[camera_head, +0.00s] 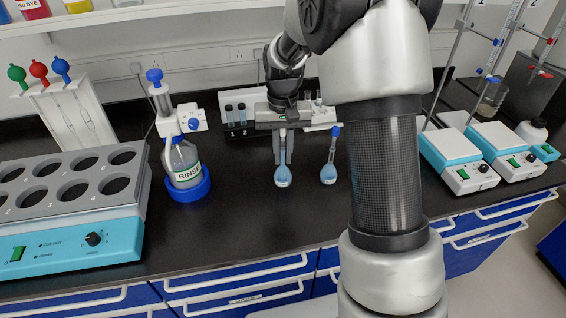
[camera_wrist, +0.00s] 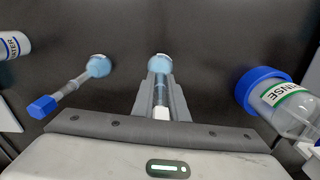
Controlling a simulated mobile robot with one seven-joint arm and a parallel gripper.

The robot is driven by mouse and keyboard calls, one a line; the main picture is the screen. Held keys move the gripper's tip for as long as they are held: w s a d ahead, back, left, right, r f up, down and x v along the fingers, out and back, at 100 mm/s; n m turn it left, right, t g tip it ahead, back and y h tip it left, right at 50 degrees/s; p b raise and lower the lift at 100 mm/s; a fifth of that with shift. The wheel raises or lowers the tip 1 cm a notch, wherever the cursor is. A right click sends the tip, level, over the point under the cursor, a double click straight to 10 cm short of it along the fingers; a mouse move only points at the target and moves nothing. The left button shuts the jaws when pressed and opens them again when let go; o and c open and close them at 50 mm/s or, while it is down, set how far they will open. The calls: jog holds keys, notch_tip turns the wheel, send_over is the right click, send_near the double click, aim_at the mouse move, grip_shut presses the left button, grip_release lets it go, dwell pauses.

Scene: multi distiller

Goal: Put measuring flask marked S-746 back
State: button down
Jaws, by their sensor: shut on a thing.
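My gripper (camera_head: 283,147) is over the middle of the black bench and is shut on the neck of a measuring flask (camera_head: 283,176) with blue liquid in its bulb. In the wrist view the fingers (camera_wrist: 160,92) close around the neck, and the bulb (camera_wrist: 159,65) shows beyond them. The held flask looks upright, with its bulb at or just above the bench; I cannot tell which. A second flask (camera_head: 328,173) with a blue stopper and blue liquid stands to its right, and it also shows in the wrist view (camera_wrist: 98,66). No S-746 mark is readable on either flask.
A RINSE bottle (camera_head: 183,165) in a blue ring stands left of the held flask. A block with several holes (camera_head: 70,180) is at the far left, a pipette stand (camera_head: 75,115) behind it. Stirrer plates (camera_head: 458,160) stand at the right. The bench front is clear.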

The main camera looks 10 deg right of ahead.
aim_at(283, 164)
jog(key=shift+f, duration=1.35)
jog(key=shift+f, duration=0.2)
jog(key=c, duration=1.7)
grip_release()
jog(key=shift+c, duration=0.2)
jog(key=shift+r, duration=0.1)
